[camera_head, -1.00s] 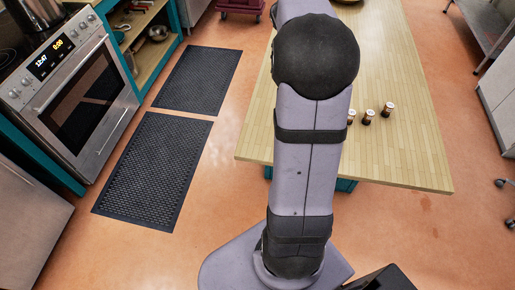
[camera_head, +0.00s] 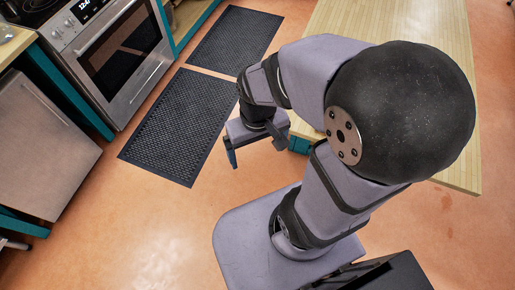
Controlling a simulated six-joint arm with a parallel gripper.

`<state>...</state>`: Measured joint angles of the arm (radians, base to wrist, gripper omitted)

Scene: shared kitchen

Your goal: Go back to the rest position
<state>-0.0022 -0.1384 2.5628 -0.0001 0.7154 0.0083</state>
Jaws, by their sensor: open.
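My gripper (camera_head: 257,154) hangs at the end of my folded grey arm, near the middle of the head view. Its two fingers are apart, with nothing visible between them. It appears in the picture over the orange floor, just left of the table's near left corner and close to the right edge of the near black mat. My arm's large black joint fills the right middle of the view and hides much of the table.
The wooden table (camera_head: 345,20) stands behind my arm. Two black mats (camera_head: 180,125) lie on the floor at left. An oven (camera_head: 125,60) and a steel-fronted cabinet (camera_head: 40,145) line the left side. Open floor (camera_head: 150,235) lies at lower left.

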